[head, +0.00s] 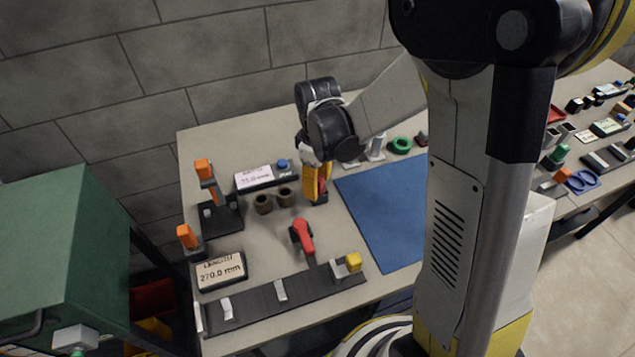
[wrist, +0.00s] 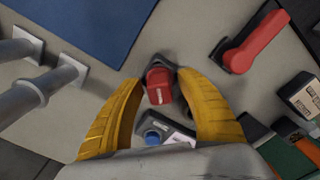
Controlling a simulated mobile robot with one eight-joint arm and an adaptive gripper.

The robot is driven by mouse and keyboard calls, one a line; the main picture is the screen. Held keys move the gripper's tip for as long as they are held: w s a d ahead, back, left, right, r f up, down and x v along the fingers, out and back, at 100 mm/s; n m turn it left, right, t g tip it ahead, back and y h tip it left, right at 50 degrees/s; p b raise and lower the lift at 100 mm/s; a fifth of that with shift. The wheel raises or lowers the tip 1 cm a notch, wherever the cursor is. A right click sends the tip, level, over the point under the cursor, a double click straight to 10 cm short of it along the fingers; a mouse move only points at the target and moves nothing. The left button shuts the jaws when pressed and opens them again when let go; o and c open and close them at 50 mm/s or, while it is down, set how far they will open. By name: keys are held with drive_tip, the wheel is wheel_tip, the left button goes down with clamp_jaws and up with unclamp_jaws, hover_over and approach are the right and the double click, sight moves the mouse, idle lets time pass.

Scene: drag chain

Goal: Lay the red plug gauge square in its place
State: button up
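A small red block with a white label (wrist: 159,86), which looks like the red plug gauge, sits between my fingertips in the wrist view. A dark part shows around and behind it; I cannot tell whether that is its base or a holder. In the head view my gripper (head: 317,184) points down at the table behind the red handle, with a sliver of red between its yellow fingers. In the wrist view my gripper (wrist: 160,82) has a fingertip on either side of the block. Whether they press on it is unclear. Its underside is hidden.
A red handle on a dark mount (head: 303,236) stands in front of my gripper. A blue mat (head: 385,210) lies to the right. Two brown rings (head: 275,200), a label stand with a blue knob (head: 262,178) and orange-topped stands (head: 207,180) are to the left. A dark rail (head: 255,302) runs along the front.

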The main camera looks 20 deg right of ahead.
wheel_tip(320, 180, up, 12)
idle(0.5)
idle(0.3)
drive_tip(key=s+r+m+t, duration=0.4)
drive_tip(key=s+m+t, duration=0.3)
drive_tip(key=s, duration=0.5)
drive_tip(key=shift+s+m, duration=0.4)
drive_tip(key=shift+m, duration=0.6)
